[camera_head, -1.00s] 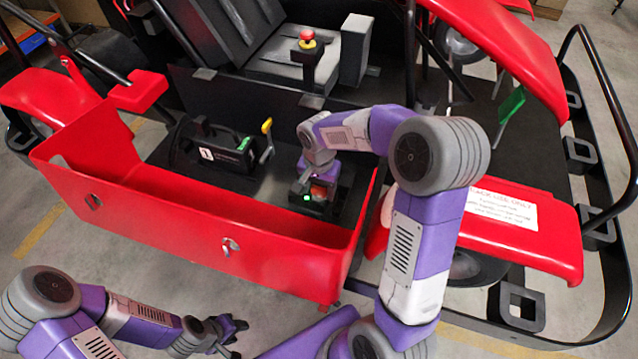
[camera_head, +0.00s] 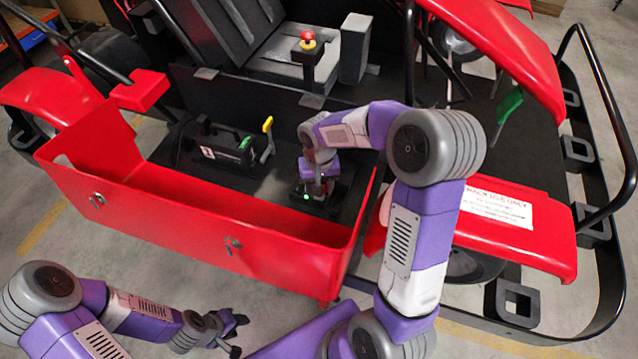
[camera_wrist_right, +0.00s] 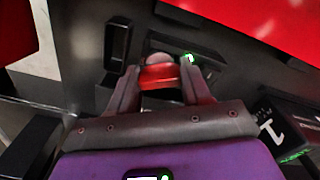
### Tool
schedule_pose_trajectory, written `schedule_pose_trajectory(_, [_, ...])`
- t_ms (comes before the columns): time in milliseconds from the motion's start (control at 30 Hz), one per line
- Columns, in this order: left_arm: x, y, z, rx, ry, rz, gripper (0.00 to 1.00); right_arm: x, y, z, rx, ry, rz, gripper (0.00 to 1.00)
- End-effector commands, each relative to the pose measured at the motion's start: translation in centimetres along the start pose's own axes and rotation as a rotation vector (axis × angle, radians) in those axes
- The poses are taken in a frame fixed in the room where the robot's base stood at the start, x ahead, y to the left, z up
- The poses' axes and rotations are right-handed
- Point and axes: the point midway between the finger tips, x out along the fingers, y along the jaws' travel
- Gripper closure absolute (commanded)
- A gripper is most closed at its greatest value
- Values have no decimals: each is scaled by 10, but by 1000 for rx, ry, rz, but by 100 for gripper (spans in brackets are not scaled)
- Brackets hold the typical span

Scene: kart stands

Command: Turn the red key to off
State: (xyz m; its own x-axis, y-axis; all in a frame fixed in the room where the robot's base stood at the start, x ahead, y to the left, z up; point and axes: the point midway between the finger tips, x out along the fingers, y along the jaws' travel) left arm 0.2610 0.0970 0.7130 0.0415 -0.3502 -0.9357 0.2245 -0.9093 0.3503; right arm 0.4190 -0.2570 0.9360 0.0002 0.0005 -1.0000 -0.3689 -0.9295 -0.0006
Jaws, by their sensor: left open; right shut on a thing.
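The red key (camera_wrist_right: 158,77) shows between the fingers of my right gripper (camera_wrist_right: 160,68) in the right wrist view, and the gripper is shut on it. The key sits at a small black box (camera_wrist_right: 205,80) with a green light. In the head view that black box (camera_head: 327,205) is on the kart floor, with my right gripper (camera_head: 318,188) down over it. The gripper hides the key there, and its exact angle cannot be told. My left gripper (camera_head: 234,334) is open and empty at the bottom, outside the red side panel.
A red button (camera_head: 307,37) stands farther back. The red side panel (camera_head: 200,225) walls off the near side.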

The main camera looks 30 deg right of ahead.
Motion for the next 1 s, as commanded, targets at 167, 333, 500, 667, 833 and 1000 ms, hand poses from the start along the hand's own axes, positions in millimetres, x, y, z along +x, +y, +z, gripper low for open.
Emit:
schedule_pose_trajectory(167, [-1, 0, 0, 0, 0, 0, 57, 0, 0, 0, -42, 1, 0, 81])
schedule_pose_trajectory(333, [-1, 0, 0, 0, 0, 0, 57, 0, 0, 0, -41, 1, 0, 81])
schedule_pose_trajectory(500, [-7, 2, 0, 0, 0, 0, 57, -1, 0, 0, -161, -1, 0, 81])
schedule_pose_trajectory(667, [-15, 6, 1, 0, 0, 0, 57, -2, 0, 0, -371, -1, 0, 81])
schedule_pose_trajectory(833, [-20, 8, 1, 0, 0, 0, 57, -1, 0, 0, -528, -1, 0, 81])
schedule_pose_trajectory(1000, [-20, 8, 1, 0, 0, 0, 57, 0, 0, 0, -565, 1, -1, 81])
